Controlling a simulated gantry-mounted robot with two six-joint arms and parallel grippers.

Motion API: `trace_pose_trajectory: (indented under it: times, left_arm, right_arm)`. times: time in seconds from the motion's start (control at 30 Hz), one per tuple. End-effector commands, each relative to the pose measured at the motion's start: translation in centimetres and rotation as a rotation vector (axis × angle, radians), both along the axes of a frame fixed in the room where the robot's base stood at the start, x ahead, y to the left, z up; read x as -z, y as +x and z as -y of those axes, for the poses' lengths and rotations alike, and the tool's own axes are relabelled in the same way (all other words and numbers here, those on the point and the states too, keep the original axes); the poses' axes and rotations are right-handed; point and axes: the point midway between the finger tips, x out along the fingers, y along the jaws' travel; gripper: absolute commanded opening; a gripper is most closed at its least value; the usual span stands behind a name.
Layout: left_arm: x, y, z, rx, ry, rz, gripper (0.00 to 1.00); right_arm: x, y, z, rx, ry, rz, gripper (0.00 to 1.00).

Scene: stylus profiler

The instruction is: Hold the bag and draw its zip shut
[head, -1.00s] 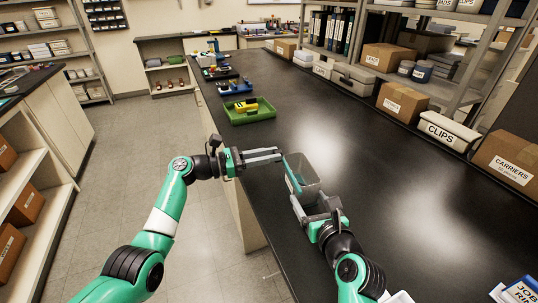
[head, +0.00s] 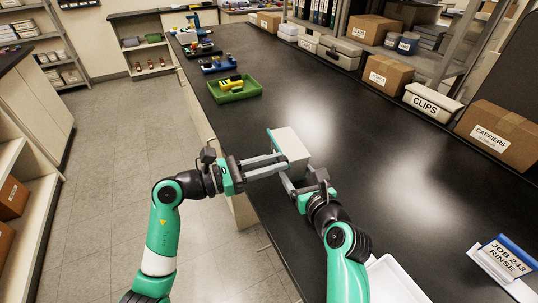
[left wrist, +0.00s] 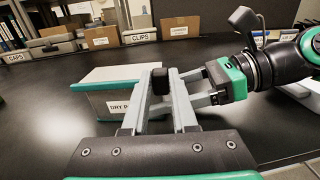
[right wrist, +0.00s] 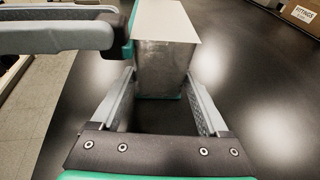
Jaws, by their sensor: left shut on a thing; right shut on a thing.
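The bag (head: 290,146) is a box-shaped pouch with a pale flat face, clear grey sides and a teal edge. It is held just above or on the bench; I cannot tell which. In the left wrist view, its label (left wrist: 119,107) reads "DRY P", the rest hidden behind my fingers. My left gripper (left wrist: 158,92) is shut on a small black zip pull (left wrist: 159,80) at the bag's teal edge. My right gripper (right wrist: 160,92) is shut on the bag, its fingers on either side of the clear body (right wrist: 165,70). How far the zip is closed is hidden.
A green tray (head: 236,95) with a yellow item sits farther back on the black bench (head: 385,165). Boxes and a CLIPS bin (head: 432,102) line the right side. A job card (head: 503,260) and white tray (head: 392,285) are near front right. The middle bench is clear.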

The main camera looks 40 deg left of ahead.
Motion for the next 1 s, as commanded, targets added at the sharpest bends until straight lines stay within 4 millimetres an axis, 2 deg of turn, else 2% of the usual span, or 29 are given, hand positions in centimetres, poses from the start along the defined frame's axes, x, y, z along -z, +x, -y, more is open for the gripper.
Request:
trace_pose_trajectory:
  times: [0.03, 0.17, 0.2, 0.33, 0.37, 0.7, 0.87, 1.0]
  left_arm:
    - [0.3, -0.1, 0.5, 0.015, -0.002, -0.007, 0.00]
    - [0.3, -0.1, 0.6, 0.018, -0.002, -0.007, 0.00]
    - [0.3, -0.1, 0.6, 0.018, -0.002, -0.007, 0.31]
    - [0.2, -0.1, 0.6, 0.017, -0.001, -0.006, 0.55]
    - [0.2, -0.1, 0.5, 0.016, -0.002, -0.005, 0.57]
    - [0.1, -0.6, -0.2, 0.009, -0.002, -0.002, 0.57]
    - [0.1, -3.1, -1.9, 0.006, -0.002, -0.001, 0.57]
    - [0.1, -6.0, -3.8, 0.006, -0.001, -0.002, 0.57]
  right_arm:
    - [0.8, -0.4, -0.3, -0.008, -0.010, -0.012, 0.00]
    - [0.8, -0.4, -0.3, -0.009, -0.009, -0.012, 0.00]
    - [0.8, -0.4, -0.3, -0.010, -0.009, -0.011, 0.00]
    - [0.8, -0.4, -0.3, -0.009, -0.009, -0.012, 0.00]
    - [0.8, -0.4, -0.3, -0.009, -0.009, -0.012, 0.00]
    - [0.7, -0.3, -0.2, -0.007, -0.008, -0.012, 0.00]
    - [0.7, -0.3, -0.2, -0.007, -0.008, -0.011, 0.00]
    - [0.7, -0.3, -0.2, -0.006, -0.008, -0.011, 0.00]
